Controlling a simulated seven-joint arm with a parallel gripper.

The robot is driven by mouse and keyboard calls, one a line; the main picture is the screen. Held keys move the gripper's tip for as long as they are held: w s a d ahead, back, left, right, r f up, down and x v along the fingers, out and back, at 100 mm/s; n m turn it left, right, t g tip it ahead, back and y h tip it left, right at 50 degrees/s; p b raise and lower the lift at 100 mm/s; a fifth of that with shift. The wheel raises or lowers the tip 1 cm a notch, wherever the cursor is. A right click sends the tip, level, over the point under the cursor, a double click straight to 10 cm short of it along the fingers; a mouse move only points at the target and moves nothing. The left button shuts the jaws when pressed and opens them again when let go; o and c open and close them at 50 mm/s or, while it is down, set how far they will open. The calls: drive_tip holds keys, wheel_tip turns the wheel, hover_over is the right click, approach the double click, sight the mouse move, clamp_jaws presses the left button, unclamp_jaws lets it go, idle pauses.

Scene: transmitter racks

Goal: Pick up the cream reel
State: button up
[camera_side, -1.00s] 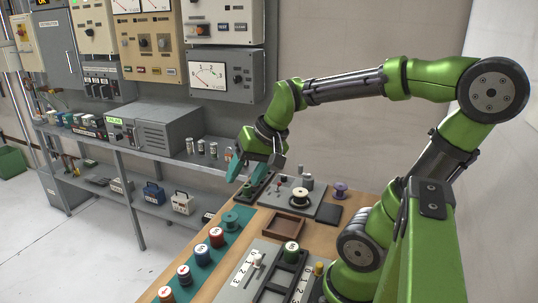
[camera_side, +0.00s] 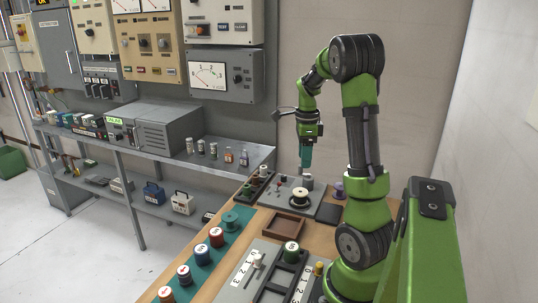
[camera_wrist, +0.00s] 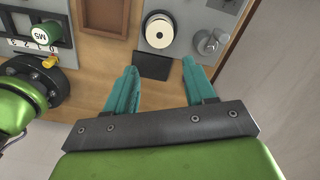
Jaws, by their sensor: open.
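The cream reel (camera_side: 299,197) stands on the grey panel at the back of the bench. In the wrist view the cream reel (camera_wrist: 160,30) lies beyond the fingertips, roughly centred between them and apart from them. My gripper (camera_side: 305,166) points down in the side view, above the panel near the reel. In the wrist view its teal fingers (camera_wrist: 160,68) are spread, with nothing between them but a view of a black pad (camera_wrist: 152,66) and the wooden bench top.
A purple spool (camera_side: 339,189) stands right of the reel. A brown tray (camera_side: 284,225) and a green reel (camera_side: 291,251) are nearer the front. Several reels stand along a teal strip (camera_side: 203,270).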

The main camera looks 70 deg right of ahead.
hover_over(300, 191)
drive_tip(key=f, duration=0.6)
drive_tip(key=shift+s+f, duration=0.15)
drive_tip(key=shift+s, duration=0.25)
drive_tip(key=shift+w+f, duration=0.2)
drive_tip(key=shift+f, duration=1.3)
drive_tip(key=shift+w+f, duration=0.15)
drive_tip(key=shift+f, duration=1.3)
drive_tip(key=shift+c, duration=0.4)
drive_tip(key=c, duration=0.6)
drive_tip(key=shift+r, duration=0.1)
drive_tip(key=shift+c, duration=0.2)
drive_tip(key=shift+r, duration=0.1)
